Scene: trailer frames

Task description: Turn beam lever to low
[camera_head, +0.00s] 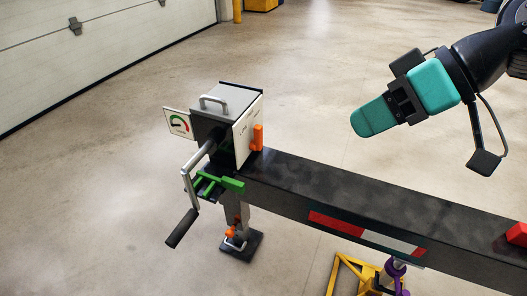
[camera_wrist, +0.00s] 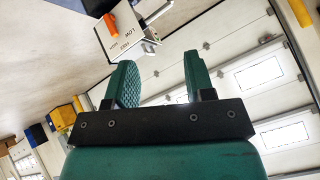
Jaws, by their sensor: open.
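The orange lever (camera_head: 257,137) is on the white label plate (camera_head: 247,125) on the right side of a grey box (camera_head: 226,101), at the left end of a dark beam (camera_head: 330,190). The lever stands upright near the plate's lower right edge. The lever also shows in the wrist view (camera_wrist: 110,29), beside the plate (camera_wrist: 131,44), whose lettering includes LOW. My gripper (camera_head: 362,122), with teal fingers, is above and right of the lever in the head view, clear of it. In the wrist view my gripper (camera_wrist: 158,76) is open with nothing between its fingers.
A silver crank with a black grip (camera_head: 182,228) hangs left of the box. A small gauge (camera_head: 177,123) and green brackets (camera_head: 208,184) are near it. A red block (camera_head: 518,233) sits on the beam at right. A yellow stand (camera_head: 352,273) is below the beam. Open floor lies behind.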

